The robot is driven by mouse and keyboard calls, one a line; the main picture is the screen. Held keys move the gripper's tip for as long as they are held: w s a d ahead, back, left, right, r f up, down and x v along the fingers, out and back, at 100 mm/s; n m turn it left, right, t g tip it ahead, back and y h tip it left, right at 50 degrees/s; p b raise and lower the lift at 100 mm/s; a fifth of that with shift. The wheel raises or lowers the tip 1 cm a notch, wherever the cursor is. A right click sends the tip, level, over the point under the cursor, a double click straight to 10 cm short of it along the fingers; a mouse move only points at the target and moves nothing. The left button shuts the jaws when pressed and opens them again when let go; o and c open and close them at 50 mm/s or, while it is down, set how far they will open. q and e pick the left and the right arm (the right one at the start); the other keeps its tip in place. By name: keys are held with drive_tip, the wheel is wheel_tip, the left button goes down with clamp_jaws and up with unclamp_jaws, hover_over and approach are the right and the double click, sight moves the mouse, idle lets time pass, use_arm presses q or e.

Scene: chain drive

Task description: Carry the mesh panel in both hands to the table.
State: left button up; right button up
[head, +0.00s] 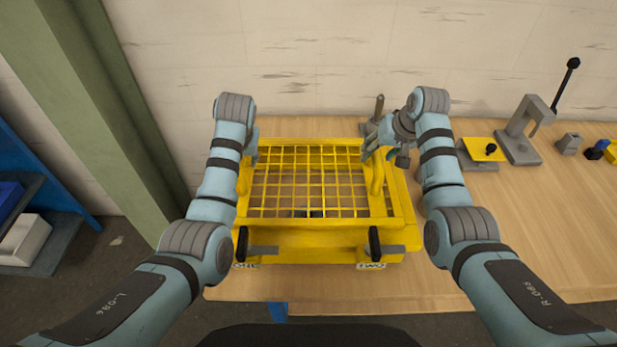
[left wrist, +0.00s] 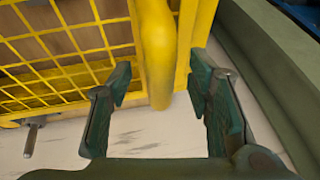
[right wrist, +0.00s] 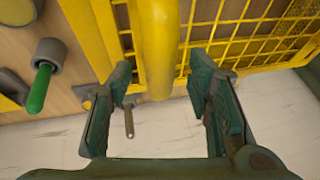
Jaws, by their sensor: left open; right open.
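The yellow mesh panel (head: 310,210) lies in a yellow frame fixture (head: 320,243) on the wooden table. It has a thick yellow handle bar along each side. My left gripper (head: 252,152) is open at the left handle; in the left wrist view its fingers (left wrist: 160,85) stand either side of the bar (left wrist: 156,50). My right gripper (head: 371,146) is open at the right handle (head: 377,174); in the right wrist view its fingers (right wrist: 162,82) stand either side of that bar (right wrist: 158,45). Neither grips it.
Two black-handled clamps (head: 375,243) sit at the fixture's front, above small labels. A yellow block (head: 483,149), a grey press (head: 519,135) and small parts stand at the back right. The right table top (head: 540,220) is clear. A green post (head: 100,110) stands left.

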use_arm(q)
drive_tip(key=shift+w+a+f, duration=0.15)
drive_tip(key=shift+a+f, duration=0.05)
drive_tip(key=shift+f, duration=0.45)
use_arm(e)
drive_tip(key=shift+w+a+f, duration=0.1)
drive_tip(key=shift+a+f, duration=0.05)
drive_tip(key=shift+f, duration=0.5)
use_arm(q)
drive_tip(key=shift+w+f, duration=0.35)
use_arm(e)
drive_tip(key=shift+w+f, duration=0.35)
use_arm(q)
drive_tip(key=shift+s+r, duration=0.1)
drive_tip(key=shift+s, duration=0.05)
clamp_jaws()
use_arm(e)
drive_tip(key=shift+s+r, duration=0.1)
drive_tip(key=shift+s, duration=0.05)
clamp_jaws()
use_arm(q)
drive_tip(key=shift+r, duration=0.1)
use_arm(e)
drive_tip(key=shift+r, duration=0.1)
